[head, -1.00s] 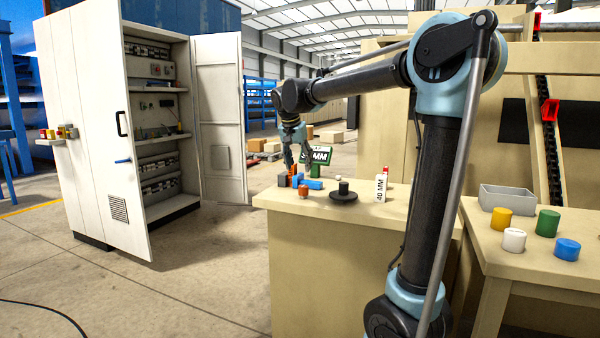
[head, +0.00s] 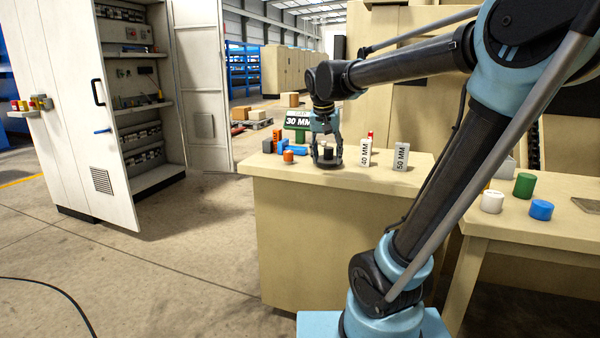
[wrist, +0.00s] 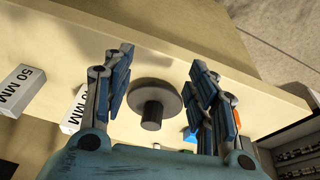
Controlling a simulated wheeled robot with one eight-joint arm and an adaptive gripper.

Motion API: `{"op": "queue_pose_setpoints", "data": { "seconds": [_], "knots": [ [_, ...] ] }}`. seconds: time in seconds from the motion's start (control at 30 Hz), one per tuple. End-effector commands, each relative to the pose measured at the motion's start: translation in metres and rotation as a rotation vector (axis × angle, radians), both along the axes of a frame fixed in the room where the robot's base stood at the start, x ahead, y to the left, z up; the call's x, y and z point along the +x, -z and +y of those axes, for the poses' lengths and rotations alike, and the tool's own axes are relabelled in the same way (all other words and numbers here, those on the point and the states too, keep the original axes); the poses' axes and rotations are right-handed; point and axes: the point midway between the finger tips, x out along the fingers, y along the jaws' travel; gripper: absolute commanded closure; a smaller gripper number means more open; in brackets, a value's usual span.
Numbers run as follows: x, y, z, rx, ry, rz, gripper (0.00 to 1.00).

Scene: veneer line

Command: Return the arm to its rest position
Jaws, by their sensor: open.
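My arm reaches across the beige workbench (head: 345,225) in the head view. My gripper (head: 327,160) hangs pointing down at the bench, over a dark round disc with a short upright post (head: 328,152). In the wrist view my gripper (wrist: 161,60) has its two blue-and-grey fingers spread wide. The disc (wrist: 168,90) shows in the gap between them, with nothing held. Whether the fingers touch the disc cannot be told.
White blocks marked 40 MM (head: 366,153) and 50 MM (head: 401,157) stand right of the gripper. Blue (head: 290,144) and orange (head: 288,156) pieces lie left. A green 30 MM sign (head: 297,121) is behind. An open cabinet (head: 130,100) stands left.

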Motion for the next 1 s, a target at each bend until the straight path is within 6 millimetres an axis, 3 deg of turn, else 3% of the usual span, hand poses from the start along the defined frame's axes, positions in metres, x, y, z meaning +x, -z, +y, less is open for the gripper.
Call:
{"op": "queue_pose_setpoints", "data": {
  "seconds": [0.1,0.3,0.6,0.8,1.0],
  "knots": [
    [-0.035,0.025,-0.03,0.003,-0.028,0.021,0.47],
    [-0.091,0.07,-0.065,0.013,-0.086,0.053,0.47],
    [-0.171,0.148,-0.097,0.033,-0.177,0.083,0.47],
    [-0.207,0.191,-0.104,0.047,-0.225,0.09,0.47],
    [-0.22,0.207,-0.105,0.05,-0.247,0.093,0.47]
  ]
}}
